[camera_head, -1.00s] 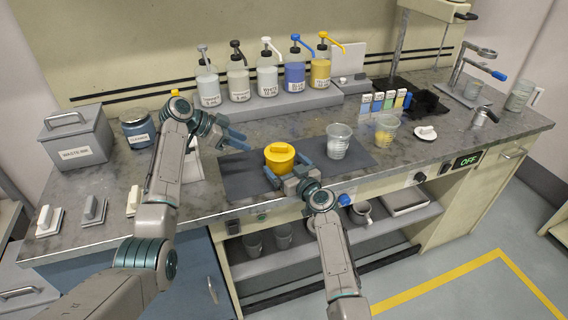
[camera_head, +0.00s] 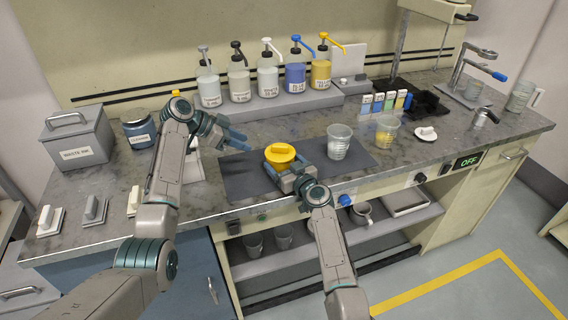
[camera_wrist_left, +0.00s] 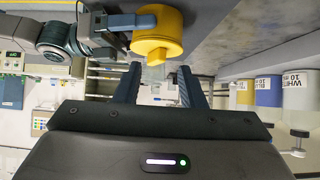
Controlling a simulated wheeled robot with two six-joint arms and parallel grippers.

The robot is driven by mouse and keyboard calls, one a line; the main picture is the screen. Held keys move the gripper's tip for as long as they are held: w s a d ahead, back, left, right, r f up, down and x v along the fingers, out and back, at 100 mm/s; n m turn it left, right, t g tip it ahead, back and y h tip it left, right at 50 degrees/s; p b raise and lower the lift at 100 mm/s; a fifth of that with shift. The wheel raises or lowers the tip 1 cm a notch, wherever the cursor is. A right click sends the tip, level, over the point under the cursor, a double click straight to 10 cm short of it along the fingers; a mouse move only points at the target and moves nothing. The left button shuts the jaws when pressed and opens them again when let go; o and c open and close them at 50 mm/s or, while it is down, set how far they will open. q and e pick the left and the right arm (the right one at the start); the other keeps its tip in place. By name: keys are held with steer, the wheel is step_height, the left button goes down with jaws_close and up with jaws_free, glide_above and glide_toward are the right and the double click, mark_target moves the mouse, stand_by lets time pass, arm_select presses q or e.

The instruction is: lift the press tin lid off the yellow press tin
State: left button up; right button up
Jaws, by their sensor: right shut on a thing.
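The yellow press tin (camera_head: 280,166) stands at the front of the dark mat, with the yellow press tin lid (camera_head: 279,153) and its raised handle on top. My right gripper (camera_head: 286,166) is shut around the tin from the front, its fingers on both sides below the lid. My left gripper (camera_head: 236,138) is open and empty, up and left of the tin. In the left wrist view the tin (camera_wrist_left: 160,18) and the lid's handle (camera_wrist_left: 153,56) show beyond my parted left fingers (camera_wrist_left: 157,84). The tin's lower front is partly hidden by my right gripper.
A clear cup (camera_head: 339,143) stands right of the tin, and a cup with yellow contents (camera_head: 386,131) farther right. Pump bottles (camera_head: 266,78) line the raised shelf behind. The dark mat (camera_head: 240,178) is bare left of the tin.

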arm_select(q)
steer(key=shift+o, duration=0.4)
steer(key=o, duration=0.4)
steer(key=shift+c, duration=0.2)
steer(key=o, duration=0.3)
steer(key=shift+w+d, duration=0.15)
steer(key=shift+d, duration=0.15)
steer(key=o, duration=0.7)
steer(key=d+n+y, duration=0.1)
steer(key=n, duration=0.1)
steer(key=w+d+r+n+y, duration=0.1)
steer(key=d+n, duration=0.1)
steer(key=w+d+n+g+y, duration=0.1)
steer(key=d+n+y, duration=0.1)
steer(key=shift+d+r, duration=0.25)
steer(key=shift+r, duration=0.15)
steer(key=shift+c, duration=0.2)
steer(key=n+y, duration=0.6)
steer(key=n, duration=0.1)
glide_toward(280, 145)
steer(key=shift+n+g, duration=0.3)
steer(key=shift+g, duration=0.1)
steer(key=f, duration=0.3)
steer(key=w+f, duration=0.1)
steer(key=f, duration=0.6)
steer(key=shift+w+a, duration=0.1)
steer(key=shift+w, duration=0.25)
